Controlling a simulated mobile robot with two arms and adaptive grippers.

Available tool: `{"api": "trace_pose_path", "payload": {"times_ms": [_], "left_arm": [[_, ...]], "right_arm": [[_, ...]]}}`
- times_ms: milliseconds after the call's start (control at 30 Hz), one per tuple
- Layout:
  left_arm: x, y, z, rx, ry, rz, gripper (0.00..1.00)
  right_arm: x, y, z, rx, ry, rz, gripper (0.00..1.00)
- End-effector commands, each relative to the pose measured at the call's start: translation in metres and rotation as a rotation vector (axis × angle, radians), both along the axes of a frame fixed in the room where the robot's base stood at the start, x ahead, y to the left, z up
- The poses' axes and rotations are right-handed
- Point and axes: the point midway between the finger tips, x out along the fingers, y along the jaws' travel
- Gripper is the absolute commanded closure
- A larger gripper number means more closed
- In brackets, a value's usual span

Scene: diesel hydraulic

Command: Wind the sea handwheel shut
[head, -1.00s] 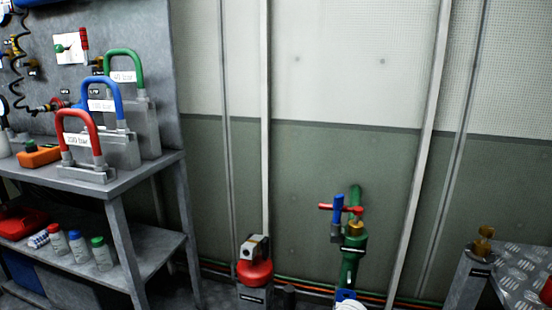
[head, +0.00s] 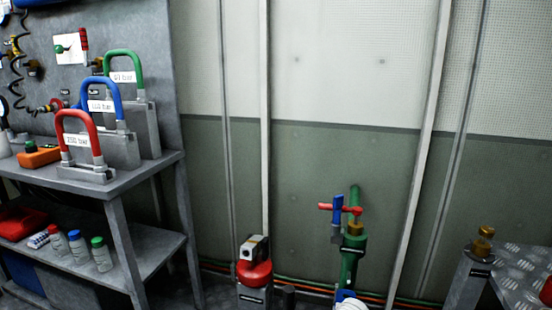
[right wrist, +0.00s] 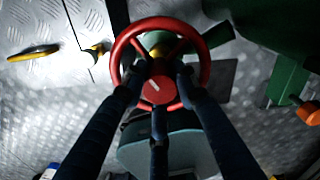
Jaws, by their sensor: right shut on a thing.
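A red handwheel (right wrist: 121,48) with spokes and a round red hub fills the upper middle of the right wrist view. The hub bears a short pale mark. No label shows on the wheel, so I cannot read whether it is the sea one. My right gripper (right wrist: 160,84) is shut on the handwheel, with dark fingers on both sides of the hub and another below it. The finger contacts are partly hidden. Part of a red thing (head: 547,292) shows at the right edge of the head view; I cannot tell if it is this wheel. My left gripper is in neither view.
In the head view, a bench (head: 150,172) stands left and a green pipe with a red-handled valve (head: 350,245) stands by the wall.

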Motion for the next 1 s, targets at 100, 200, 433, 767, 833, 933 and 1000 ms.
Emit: {"api": "trace_pose_path", "payload": {"times_ms": [100, 200, 433, 767, 833, 933, 1000], "left_arm": [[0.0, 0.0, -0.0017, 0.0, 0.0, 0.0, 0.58], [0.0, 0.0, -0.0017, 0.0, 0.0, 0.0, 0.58], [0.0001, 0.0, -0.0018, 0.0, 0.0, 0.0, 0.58], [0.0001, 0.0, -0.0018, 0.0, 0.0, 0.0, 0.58], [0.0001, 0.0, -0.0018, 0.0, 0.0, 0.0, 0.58], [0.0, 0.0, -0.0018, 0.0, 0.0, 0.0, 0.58], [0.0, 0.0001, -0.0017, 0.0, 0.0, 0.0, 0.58]], "right_arm": [[-0.0037, -0.0025, -0.0086, -0.006, 0.005, -0.187, 0.96], [-0.0039, -0.0021, -0.0088, -0.005, 0.004, -0.345, 0.96], [-0.0038, -0.0023, -0.0086, -0.004, 0.003, -0.634, 0.96], [-0.0039, -0.0022, -0.0088, -0.004, 0.003, -0.672, 0.65], [-0.004, -0.002, -0.0088, -0.004, 0.003, -0.672, 0.57], [-0.0042, -0.002, -0.0088, -0.004, 0.004, -0.671, 0.57], [-0.0042, -0.0025, -0.0086, -0.005, 0.004, -0.672, 0.57]]}}
